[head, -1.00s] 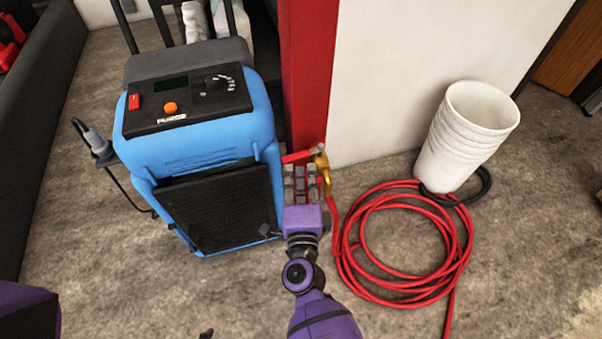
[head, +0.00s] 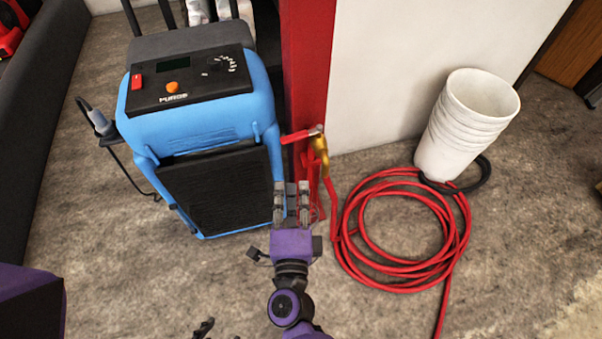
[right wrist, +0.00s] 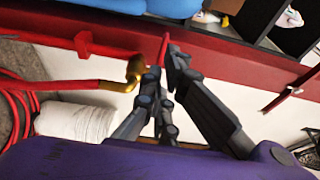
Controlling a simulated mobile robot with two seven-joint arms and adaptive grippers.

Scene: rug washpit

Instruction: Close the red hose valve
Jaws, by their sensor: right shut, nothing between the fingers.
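The red valve handle (head: 300,135) sticks out to the left from the brass valve body (head: 320,150), low in front of the red post. The brass body also shows in the right wrist view (right wrist: 136,68), with a red strip, apparently the handle (right wrist: 163,50), by the fingertips. My right gripper (head: 292,187) is shut and empty, just below the handle in the head view; contact cannot be made out. It fills the lower middle of the right wrist view (right wrist: 165,70). Dark tips at the bottom edge of the head view seem to be my left gripper (head: 203,328); their opening is unclear.
A blue machine (head: 200,128) with a control panel stands just left of the valve. A red hose coil (head: 360,220) lies on the floor at right, beside stacked white buckets (head: 462,125). The red post (head: 305,60) and white wall (head: 420,50) stand behind. Floor in front is clear.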

